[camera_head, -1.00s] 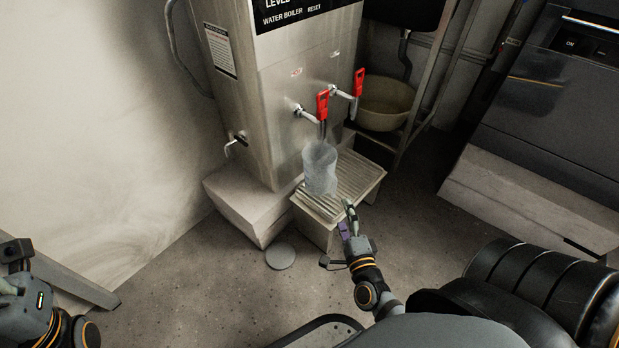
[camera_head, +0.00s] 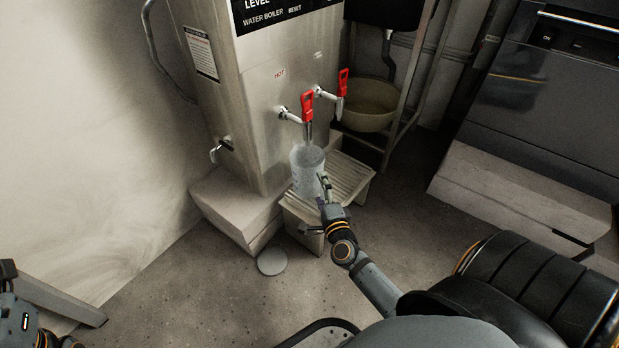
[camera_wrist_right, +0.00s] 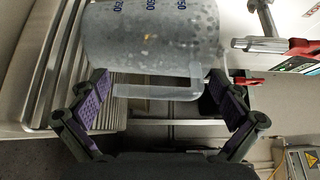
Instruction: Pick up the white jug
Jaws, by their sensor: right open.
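The jug (camera_head: 307,168) looks translucent and greyish white. It stands upright on the ribbed drip tray (camera_head: 357,177) below the boiler's left red-handled tap. In the right wrist view the jug (camera_wrist_right: 155,40) shows blue volume marks, and its clear handle (camera_wrist_right: 165,88) points toward my gripper. My right gripper (camera_head: 323,188) is at the jug's near side. In the wrist view its open fingers (camera_wrist_right: 160,108), with purple pads, lie on either side of the handle; I cannot tell whether they touch it. My left gripper (camera_head: 12,290) is partly cut off at the lower left edge.
The steel water boiler (camera_head: 255,95) stands behind the jug, with red tap handles (camera_head: 307,108) above it. A beige basin (camera_head: 368,105) sits behind to the right. A round grey disc (camera_head: 272,261) lies on the floor. Open floor (camera_head: 190,300) shows at the front left.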

